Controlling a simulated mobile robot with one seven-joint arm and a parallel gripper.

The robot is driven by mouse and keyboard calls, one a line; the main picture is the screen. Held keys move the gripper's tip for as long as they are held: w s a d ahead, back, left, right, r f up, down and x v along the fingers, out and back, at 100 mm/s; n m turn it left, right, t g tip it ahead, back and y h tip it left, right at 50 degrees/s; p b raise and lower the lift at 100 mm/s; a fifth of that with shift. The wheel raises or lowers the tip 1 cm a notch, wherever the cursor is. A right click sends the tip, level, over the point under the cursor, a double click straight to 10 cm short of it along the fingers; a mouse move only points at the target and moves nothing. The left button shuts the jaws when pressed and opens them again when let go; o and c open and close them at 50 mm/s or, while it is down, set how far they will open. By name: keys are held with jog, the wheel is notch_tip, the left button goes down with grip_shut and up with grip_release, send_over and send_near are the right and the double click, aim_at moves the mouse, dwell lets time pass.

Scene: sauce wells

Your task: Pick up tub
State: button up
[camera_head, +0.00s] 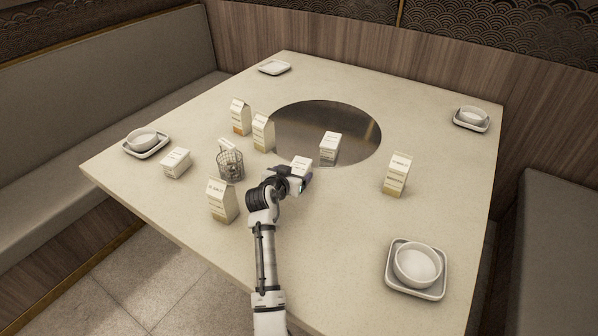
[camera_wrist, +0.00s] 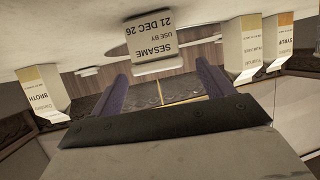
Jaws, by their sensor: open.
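A white tub labelled SESAME (camera_wrist: 152,42) shows in the wrist view, which is upside down. It stands ahead of my gripper (camera_wrist: 162,75), lined up between the two spread, dark fingers. The fingers are apart from it and hold nothing. In the head view the white tub just beyond my gripper (camera_head: 301,180) appears to be this one (camera_head: 301,163). My gripper and wrist hide its lower part.
Cartons (camera_head: 222,201) (camera_head: 263,133) (camera_head: 240,117) and a wire basket (camera_head: 231,165) crowd the left side. One carton (camera_head: 397,175) stands at the right. Bowls on saucers sit near the table corners (camera_head: 418,265). The table between my gripper and the right carton is clear.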

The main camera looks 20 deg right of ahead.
aim_at(298, 169)
jog(key=shift+p+x, duration=1.05)
jog(key=shift+x, duration=1.25)
jog(key=shift+w+d+f, duration=0.1)
jog(key=shift+w+d, duration=0.3)
jog(key=c, duration=1.2)
jog(key=shift+c, duration=0.3)
